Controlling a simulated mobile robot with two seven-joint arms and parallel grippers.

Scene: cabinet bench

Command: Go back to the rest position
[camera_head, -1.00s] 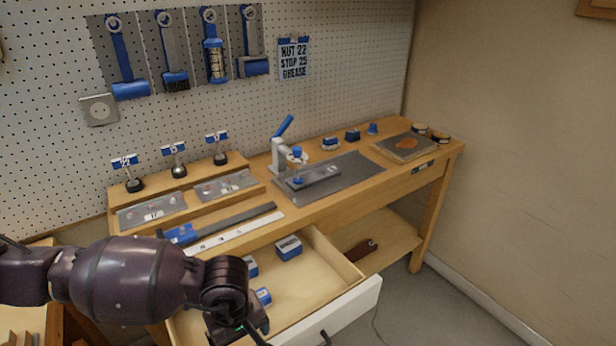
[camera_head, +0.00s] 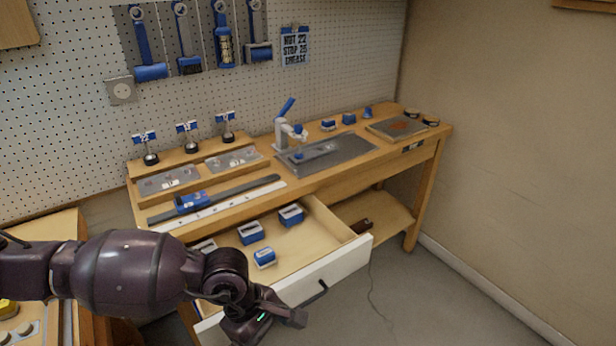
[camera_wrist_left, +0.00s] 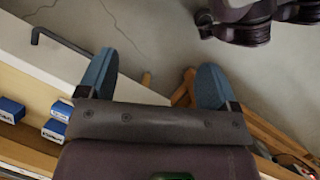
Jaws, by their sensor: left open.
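My left arm comes in from the left in the head view, and its gripper (camera_head: 270,320) hangs low in front of the open drawer. In the left wrist view the two blue fingertips (camera_wrist_left: 155,85) stand wide apart with nothing between them. Pale floor shows beyond them. The drawer front (camera_head: 335,272) with its dark handle is close to the gripper; the handle also shows in the left wrist view (camera_wrist_left: 62,40). My right gripper cannot be made out.
The wooden workbench (camera_head: 330,188) stands against a pegboard wall. The open drawer holds several blue boxes, one of them (camera_head: 291,215) at the back. A press (camera_head: 290,130) stands on a grey mat. Blue-handled tools hang on the wall.

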